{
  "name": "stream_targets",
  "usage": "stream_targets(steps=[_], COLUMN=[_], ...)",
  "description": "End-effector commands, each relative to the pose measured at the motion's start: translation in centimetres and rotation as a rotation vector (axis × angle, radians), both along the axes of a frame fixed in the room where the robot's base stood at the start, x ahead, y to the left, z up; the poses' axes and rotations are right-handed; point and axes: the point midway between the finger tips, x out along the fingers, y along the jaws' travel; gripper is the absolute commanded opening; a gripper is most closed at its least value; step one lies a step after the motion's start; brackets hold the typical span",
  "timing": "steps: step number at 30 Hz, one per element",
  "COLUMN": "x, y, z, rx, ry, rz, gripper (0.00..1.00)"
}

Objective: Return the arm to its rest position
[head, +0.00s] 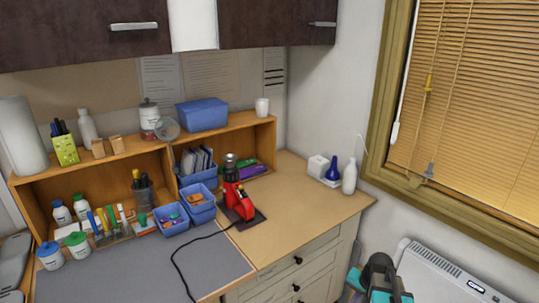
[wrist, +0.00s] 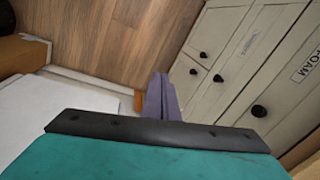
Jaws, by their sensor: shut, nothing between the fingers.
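My arm shows at the bottom right of the head view as a dark grey and teal part, in front of the white radiator and right of the wooden counter. My gripper (wrist: 160,90) shows in the wrist view as purple-grey fingers beyond a dark bar and a teal housing. The fingers are together and hold nothing. They are over the floor beside the drawer fronts, apart from the counter top. The fingertips cannot be made out in the head view.
Pale drawers (wrist: 222,50) with dark knobs stand right of the fingers. The wooden counter (head: 305,215) holds a red heat tool (head: 238,200) with a black cable, blue bins, and bottles. The white radiator (head: 445,275) stands below the window. Wooden floor (wrist: 110,40) is bare.

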Motion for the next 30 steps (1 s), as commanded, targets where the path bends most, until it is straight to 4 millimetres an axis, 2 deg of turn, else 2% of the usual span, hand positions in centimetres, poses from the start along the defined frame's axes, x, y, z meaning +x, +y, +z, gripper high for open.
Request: stream_targets(steps=[1, 7, 15, 23, 30], x=[-0.6, -2.4, -4.6, -6.4, -9.1], y=[1.6, 6.3, 10.7, 13.2, 13.0], z=[-0.2, -1.0, -1.7, -2.3, -6.6], rx=[-0.014, -0.076, -0.139, -0.182, -0.158], ry=[0.009, 0.044, 0.079, 0.104, 0.167], rz=[0.055, 0.274, 0.501, 0.653, 0.65], gripper=[0.0, 0.0, 0.0, 0.0, 0.0])
